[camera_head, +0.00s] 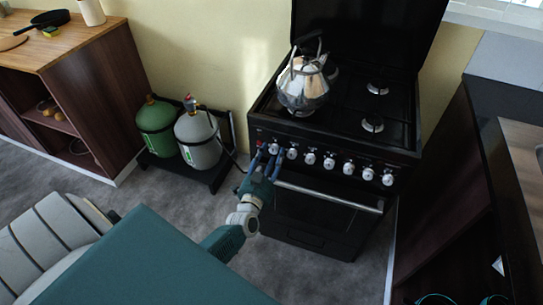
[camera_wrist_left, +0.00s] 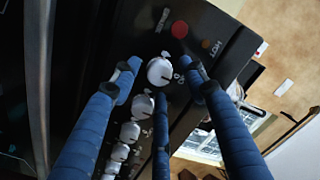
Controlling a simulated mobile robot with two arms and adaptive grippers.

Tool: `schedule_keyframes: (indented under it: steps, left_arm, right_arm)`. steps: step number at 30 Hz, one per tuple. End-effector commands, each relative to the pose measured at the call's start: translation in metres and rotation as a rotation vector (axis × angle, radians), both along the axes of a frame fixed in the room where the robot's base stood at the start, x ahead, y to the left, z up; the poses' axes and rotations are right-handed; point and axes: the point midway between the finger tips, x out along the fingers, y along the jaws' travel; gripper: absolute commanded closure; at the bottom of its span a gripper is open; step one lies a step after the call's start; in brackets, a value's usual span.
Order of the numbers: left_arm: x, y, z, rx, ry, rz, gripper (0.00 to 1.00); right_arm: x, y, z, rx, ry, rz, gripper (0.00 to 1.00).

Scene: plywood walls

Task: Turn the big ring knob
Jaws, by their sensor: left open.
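A row of several white knobs runs along the front panel of the black stove (camera_head: 395,155). The leftmost knob (camera_head: 274,148) sits by the fingertips of my left gripper (camera_head: 267,158), which is open with its blue fingers pointing at the panel. In the left wrist view the same end knob (camera_wrist_left: 160,70) shows between the spread fingertips; I cannot tell whether they touch it. The other knobs (camera_wrist_left: 130,131) run down below it. No readable label shows which knob is the big ring one.
A green gas bottle (camera_head: 157,127) and a grey one (camera_head: 197,136) stand left of the stove. The oven handle (camera_head: 330,195) juts out below the knobs. A dark cabinet (camera_head: 455,190) closes off the right.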

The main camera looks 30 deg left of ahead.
Motion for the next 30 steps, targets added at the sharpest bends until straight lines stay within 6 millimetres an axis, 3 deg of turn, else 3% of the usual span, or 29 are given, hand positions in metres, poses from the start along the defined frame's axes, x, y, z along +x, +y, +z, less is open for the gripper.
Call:
schedule_keyframes:
  steps: [1, 8, 20, 30]
  left_arm:
    - [0.0, 0.0, 0.0, 0.0, 0.0, 0.0, 0.56]
    - [0.0, 0.0, 0.0, 0.0, 0.0, 0.0, 1.0]
    - [0.0, 0.0, 0.001, -0.056, -0.015, 0.0, 1.0]
    - [0.0, 0.0, 0.002, -0.299, -0.075, -0.001, 1.0]
  right_arm:
    - [0.0, 0.004, 0.0, 0.004, 0.0, -0.001, 0.6]
    - [0.0, 0.017, 0.0, 0.019, -0.002, 0.001, 0.6]
    - [0.001, 0.01, 0.001, 0.012, -0.004, 0.004, 0.6]
    - [0.002, 0.005, 0.004, 0.006, -0.005, 0.002, 0.6]
